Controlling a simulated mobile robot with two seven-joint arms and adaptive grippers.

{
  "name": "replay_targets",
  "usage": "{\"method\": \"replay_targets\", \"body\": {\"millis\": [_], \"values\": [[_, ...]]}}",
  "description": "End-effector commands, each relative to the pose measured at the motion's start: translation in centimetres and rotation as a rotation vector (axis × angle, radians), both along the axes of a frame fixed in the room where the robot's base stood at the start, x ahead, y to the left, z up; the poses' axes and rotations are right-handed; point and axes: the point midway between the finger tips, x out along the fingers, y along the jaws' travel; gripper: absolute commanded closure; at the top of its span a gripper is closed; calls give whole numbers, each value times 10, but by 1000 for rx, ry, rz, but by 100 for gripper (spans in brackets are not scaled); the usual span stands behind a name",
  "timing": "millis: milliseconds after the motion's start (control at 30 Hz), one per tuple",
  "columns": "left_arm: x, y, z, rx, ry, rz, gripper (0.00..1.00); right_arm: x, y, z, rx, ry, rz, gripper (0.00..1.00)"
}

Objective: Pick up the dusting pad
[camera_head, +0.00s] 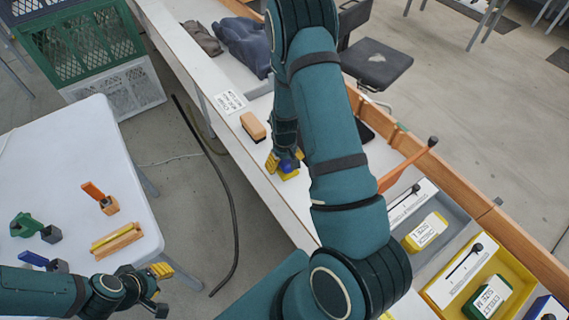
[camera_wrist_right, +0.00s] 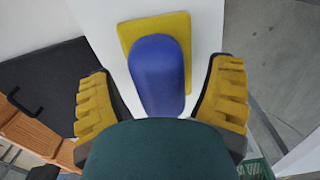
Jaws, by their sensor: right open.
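The dusting pad has a blue rounded handle on a flat yellow pad. In the head view the dusting pad (camera_head: 289,174) lies on the white bench, partly hidden by my right gripper (camera_head: 285,160). In the right wrist view the dusting pad (camera_wrist_right: 157,75) sits between the yellow fingers of my right gripper (camera_wrist_right: 164,72). The fingers are open, one on each side of the blue handle, with a gap to it on both sides. My left gripper (camera_head: 160,290) is at the lower left beside the white table, with its yellow fingers apart and empty.
A wooden-backed brush (camera_head: 253,126) and a printed card (camera_head: 229,101) lie nearby on the bench. Grey cloth (camera_head: 243,44) lies at its far end. Grey and yellow trays (camera_head: 468,277) stand at the right. Small tools lie on the white side table (camera_head: 75,150).

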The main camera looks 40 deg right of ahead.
Motion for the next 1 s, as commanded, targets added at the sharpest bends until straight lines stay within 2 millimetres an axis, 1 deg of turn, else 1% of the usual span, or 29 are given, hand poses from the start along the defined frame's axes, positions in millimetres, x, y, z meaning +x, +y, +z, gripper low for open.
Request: {"method": "replay_targets", "body": {"millis": [233, 267, 300, 367, 400, 433, 467, 800, 867, 967, 1000], "values": [[0, 0, 0, 0, 0, 0, 66, 0, 0, -1, 0, -1, 0, 20], [0, 0, 0, 0, 0, 0, 66, 0, 0, -1, 0, -1, 0, 30], [0, 0, 0, 0, 0, 0, 66, 0, 0, -1, 0, -1, 0, 44], [0, 0, 0, 0, 0, 0, 66, 0, 0, -1, 0, -1, 0, 65], [0, 0, 0, 0, 0, 0, 66, 0, 0, -1, 0, -1, 0, 79], [0, 0, 0, 0, 0, 0, 66, 0, 0, -1, 0, -1, 0, 90], [0, 0, 0, 0, 0, 0, 66, 0, 0, -1, 0, -1, 0, 95], [0, 0, 0, 0, 0, 0, 66, 1, 0, 2, 0, -2, 0, 95], [0, 0, 1, 0, 0, 0, 66, 1, 0, 6, -1, -3, 0, 95], [0, 0, 2, 0, 0, 0, 66, 2, 0, 21, 0, -4, 1, 95], [0, 0, 3, 0, 0, 0, 66, 2, 0, 28, 0, -5, 1, 95]]}}
